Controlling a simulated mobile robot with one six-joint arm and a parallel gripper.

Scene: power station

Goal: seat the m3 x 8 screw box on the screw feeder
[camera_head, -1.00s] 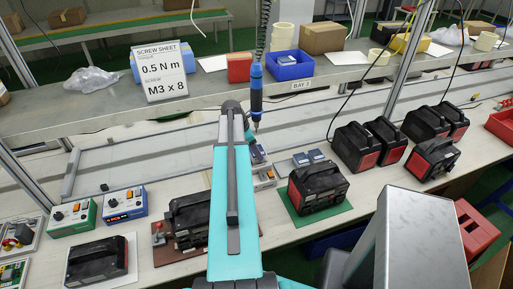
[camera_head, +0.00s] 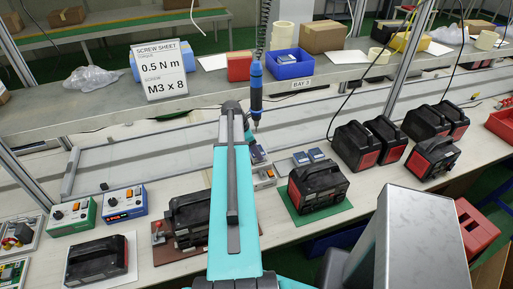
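My teal arm (camera_head: 232,200) reaches forward over the bench and hides much of its middle. My gripper (camera_head: 257,153) is only partly visible past the arm's far end, as a small dark shape; its fingers cannot be made out. A small pale device with an orange button, probably the screw feeder (camera_head: 264,182), shows just right of the arm, below that shape and partly hidden. Two small blue-topped boxes (camera_head: 308,157) sit side by side on the bench to the right. Their labels are too small to read, so I cannot tell which is the M3 x 8 screw box.
A blue screwdriver (camera_head: 256,90) hangs on a coiled cable near the arm's end. A sign (camera_head: 164,72) on the shelf reads 0.5 N m, M3 x 8. A blue bin (camera_head: 291,70) stands on the shelf. Black-and-red units (camera_head: 318,187) stand along the bench.

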